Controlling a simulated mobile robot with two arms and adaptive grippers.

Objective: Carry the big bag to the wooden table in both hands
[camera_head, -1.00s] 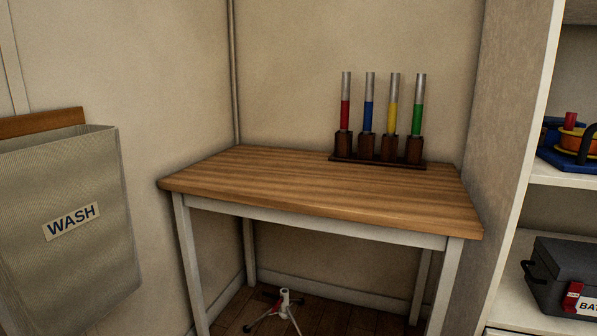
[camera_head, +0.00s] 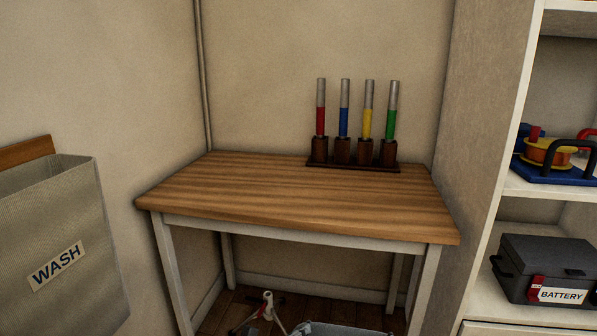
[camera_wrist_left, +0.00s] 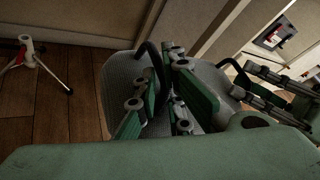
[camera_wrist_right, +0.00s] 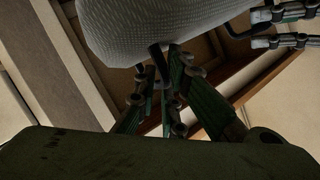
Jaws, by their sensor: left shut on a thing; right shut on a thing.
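The big bag is grey and woven with black handles. Its top edge (camera_head: 345,329) just shows at the bottom of the head view, in front of the table. My left gripper (camera_wrist_left: 160,76) is shut on one black handle above the bag (camera_wrist_left: 115,85). My right gripper (camera_wrist_right: 160,74) is shut on another handle, with the bag's grey body (camera_wrist_right: 150,25) beside it. Neither gripper shows in the head view. The wooden table (camera_head: 290,205) stands ahead, with a brown plank top and pale legs. Most of the bag is hidden.
A rack of coloured tubes (camera_head: 355,155) stands at the table's back right; the front and left are clear. A WASH hamper (camera_head: 60,240) hangs at left. A small tripod (camera_head: 265,308) stands on the floor under the table. Shelves at right hold a BATTERY box (camera_head: 545,268).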

